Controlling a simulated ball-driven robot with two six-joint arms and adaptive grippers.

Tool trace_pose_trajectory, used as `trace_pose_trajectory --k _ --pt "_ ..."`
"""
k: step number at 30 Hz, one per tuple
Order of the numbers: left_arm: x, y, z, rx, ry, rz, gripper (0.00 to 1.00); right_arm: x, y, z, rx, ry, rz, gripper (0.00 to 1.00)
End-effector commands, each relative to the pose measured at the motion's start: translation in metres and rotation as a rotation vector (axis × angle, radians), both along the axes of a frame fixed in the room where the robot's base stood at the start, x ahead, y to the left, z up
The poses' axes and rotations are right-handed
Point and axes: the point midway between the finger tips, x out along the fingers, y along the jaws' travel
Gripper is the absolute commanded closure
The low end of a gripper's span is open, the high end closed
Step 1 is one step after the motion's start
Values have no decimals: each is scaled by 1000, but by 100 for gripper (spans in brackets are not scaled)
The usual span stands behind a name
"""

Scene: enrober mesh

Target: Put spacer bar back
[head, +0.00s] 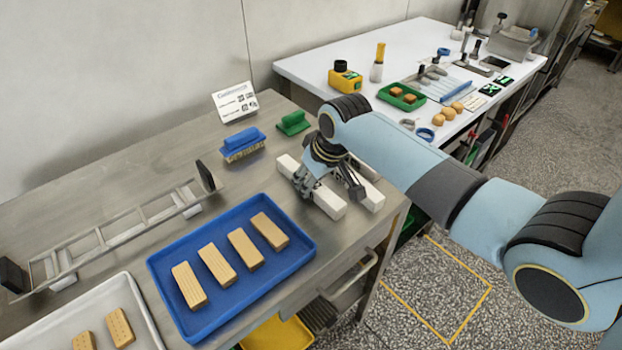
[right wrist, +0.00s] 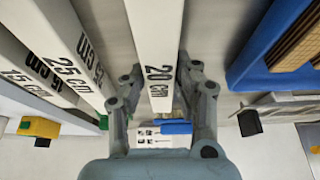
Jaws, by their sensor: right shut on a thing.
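Several white spacer bars lie side by side on the steel bench (head: 120,165). My right gripper (head: 329,188) is over the bar nearest the blue tray, fingers down, shut on that white bar (head: 327,203). In the right wrist view the bar between the fingers (right wrist: 160,85) reads 20 cm (right wrist: 155,30). The bars beside it, one marked 25 cm (right wrist: 65,55) and one marked 15 cm (right wrist: 25,75), are apart from the gripper. I cannot tell whether the held bar touches the bench. My left gripper is not in view.
A blue tray (head: 160,262) with several tan biscuit bars stands close in front. A metal ladder-like frame (head: 110,235) lies left. The bench edge is close on the right.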

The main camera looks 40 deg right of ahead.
Motion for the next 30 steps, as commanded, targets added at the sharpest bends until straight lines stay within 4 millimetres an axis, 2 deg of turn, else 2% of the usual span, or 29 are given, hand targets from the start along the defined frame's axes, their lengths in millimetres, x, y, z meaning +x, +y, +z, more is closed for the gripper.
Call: trace_pose_trajectory --k 3,4,9,16,20,23,30 --pt "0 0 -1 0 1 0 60 0 0 -3 0 1 0 100" --pt "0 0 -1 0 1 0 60 0 0 -3 0 1 0 67" --pt "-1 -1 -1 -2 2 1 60 0 0 -3 0 1 0 48" --pt "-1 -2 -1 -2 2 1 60 0 0 -2 0 1 0 48" --pt "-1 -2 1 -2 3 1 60 -2 -1 6 -1 0 1 48" --pt "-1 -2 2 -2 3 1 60 -8 -1 21 -2 -1 1 48" --pt "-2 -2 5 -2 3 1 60 -29 -3 72 -2 -3 1 48"
